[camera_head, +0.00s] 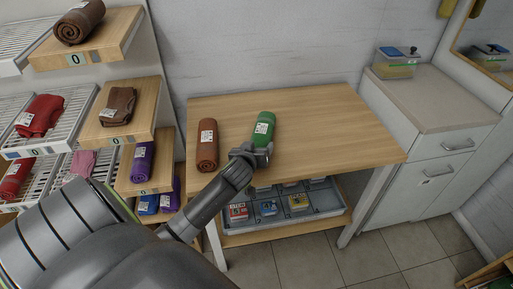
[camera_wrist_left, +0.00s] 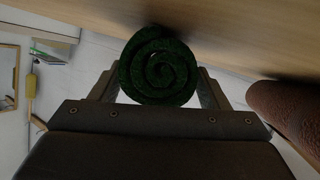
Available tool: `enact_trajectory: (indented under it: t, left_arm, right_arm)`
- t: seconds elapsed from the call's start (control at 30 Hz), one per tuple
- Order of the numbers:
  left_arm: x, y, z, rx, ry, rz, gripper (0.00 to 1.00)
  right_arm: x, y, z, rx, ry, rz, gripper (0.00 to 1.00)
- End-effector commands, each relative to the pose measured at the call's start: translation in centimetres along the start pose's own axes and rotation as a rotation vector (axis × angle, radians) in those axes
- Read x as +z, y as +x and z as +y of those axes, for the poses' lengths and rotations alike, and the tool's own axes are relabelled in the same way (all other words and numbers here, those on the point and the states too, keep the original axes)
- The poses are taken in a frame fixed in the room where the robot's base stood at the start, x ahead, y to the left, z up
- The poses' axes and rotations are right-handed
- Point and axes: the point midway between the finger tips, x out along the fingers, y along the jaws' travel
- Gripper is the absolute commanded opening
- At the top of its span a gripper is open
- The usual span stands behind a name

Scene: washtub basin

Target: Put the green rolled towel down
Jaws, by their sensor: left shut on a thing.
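The green rolled towel (camera_head: 264,129) has a white label and is at the table top, to the right of a brown rolled towel. My left gripper (camera_head: 257,151) is shut on its near end. In the left wrist view the towel's spiral end (camera_wrist_left: 158,66) sits between the two fingers (camera_wrist_left: 160,92). The wooden table top (camera_head: 320,130) is right at the towel; I cannot tell whether the towel touches it or is slightly above. My right gripper is in neither view.
The brown rolled towel (camera_head: 207,145) lies on the table at the left and shows in the wrist view (camera_wrist_left: 290,108). Shelves with several towels (camera_head: 140,120) stand left. A grey divided tray (camera_head: 325,207) is under the table. A white cabinet (camera_head: 430,110) stands right. The table's right side is clear.

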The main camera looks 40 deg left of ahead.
Motion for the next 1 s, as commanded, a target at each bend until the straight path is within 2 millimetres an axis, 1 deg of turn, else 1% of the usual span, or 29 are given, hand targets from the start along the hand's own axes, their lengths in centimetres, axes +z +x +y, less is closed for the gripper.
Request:
enact_trajectory:
  t: [0.17, 0.3, 0.33, 0.47, 0.7, 0.83, 0.93, 1.0]
  left_arm:
    - [-0.1, 0.0, 0.1, 0.001, 0.0, 0.002, 0.43]
    - [0.3, 0.1, 0.0, 0.001, 0.0, 0.001, 0.43]
    - [0.2, 0.1, 0.0, 0.0, 0.0, 0.001, 0.73]
    - [0.2, 0.1, 0.0, 0.0, 0.0, 0.0, 0.9]
    - [0.2, 0.1, 0.0, 0.0, 0.0, 0.001, 0.91]
    - [-0.2, -0.2, 0.1, 0.001, 0.0, 0.001, 0.91]
    - [-0.1, -1.0, 0.0, 0.001, 0.0, 0.001, 0.91]
    - [0.0, -2.0, 0.0, 0.001, 0.0, 0.0, 0.91]
  right_arm:
    - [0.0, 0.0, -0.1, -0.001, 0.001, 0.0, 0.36]
    - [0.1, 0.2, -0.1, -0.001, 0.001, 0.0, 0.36]
    - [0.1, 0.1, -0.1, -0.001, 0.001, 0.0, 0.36]
    - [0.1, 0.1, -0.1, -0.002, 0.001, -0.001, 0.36]
    - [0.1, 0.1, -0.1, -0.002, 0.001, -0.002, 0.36]
    - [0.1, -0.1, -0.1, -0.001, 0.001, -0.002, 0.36]
    - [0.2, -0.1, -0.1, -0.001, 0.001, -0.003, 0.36]
    - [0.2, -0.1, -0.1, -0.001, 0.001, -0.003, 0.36]
